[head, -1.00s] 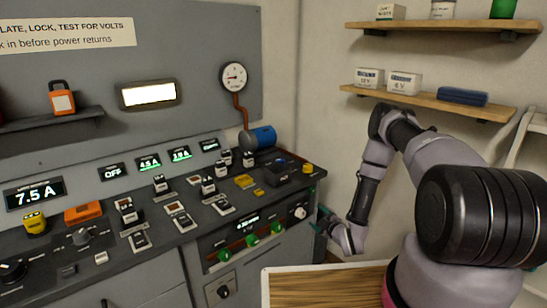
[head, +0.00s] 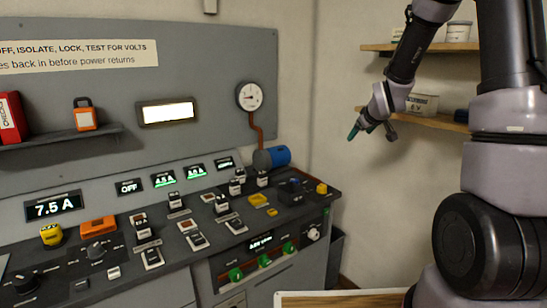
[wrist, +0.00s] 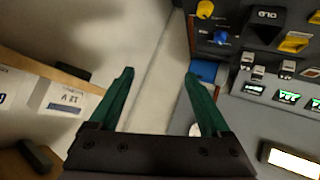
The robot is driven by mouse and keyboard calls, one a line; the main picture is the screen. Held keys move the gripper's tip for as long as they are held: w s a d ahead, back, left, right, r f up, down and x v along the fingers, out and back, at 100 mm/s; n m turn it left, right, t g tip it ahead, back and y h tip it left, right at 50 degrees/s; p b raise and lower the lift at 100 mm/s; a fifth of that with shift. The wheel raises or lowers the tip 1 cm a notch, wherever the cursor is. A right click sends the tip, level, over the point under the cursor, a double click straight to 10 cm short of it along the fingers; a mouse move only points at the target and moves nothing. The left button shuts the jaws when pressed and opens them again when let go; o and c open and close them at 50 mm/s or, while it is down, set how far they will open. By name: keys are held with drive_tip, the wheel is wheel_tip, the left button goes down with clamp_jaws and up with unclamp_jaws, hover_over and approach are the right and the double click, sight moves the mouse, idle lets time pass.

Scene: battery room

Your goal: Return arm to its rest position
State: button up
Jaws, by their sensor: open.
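My gripper (head: 370,130) is raised in the head view, in front of the wall and just left of the lower wooden shelf. My arm rises on the right side of that view and bends down to it. In the wrist view my gripper (wrist: 160,85) shows two green fingers spread apart with nothing between them. Behind the gap is bare pale wall and a corner edge.
The control console (head: 190,245) with switches, displays and knobs fills the left. A gauge (head: 249,96) and blue cylinder (head: 272,157) sit at its back. The lower shelf (head: 440,123) holds a white box (head: 422,103), close to my gripper. A wood-topped surface (head: 340,299) lies at the bottom.

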drive_tip(key=s+a+r+m+g, duration=0.1)
drive_tip(key=s+r+m, duration=0.1)
drive_tip(key=s+r, duration=0.5)
drive_tip(key=s+a+r+m+g, duration=0.1)
drive_tip(key=s+r+m, duration=0.2)
drive_tip(key=s+r, duration=0.5)
drive_tip(key=s+a+m+g+y, duration=0.1)
drive_tip(key=s+a+m+y, duration=0.1)
drive_tip(key=s, duration=1.6)
drive_tip(key=shift+s+a+r+m, duration=0.25)
drive_tip(key=shift+a+m, duration=0.2)
drive_tip(key=shift+m, duration=0.35)
clamp_jaws()
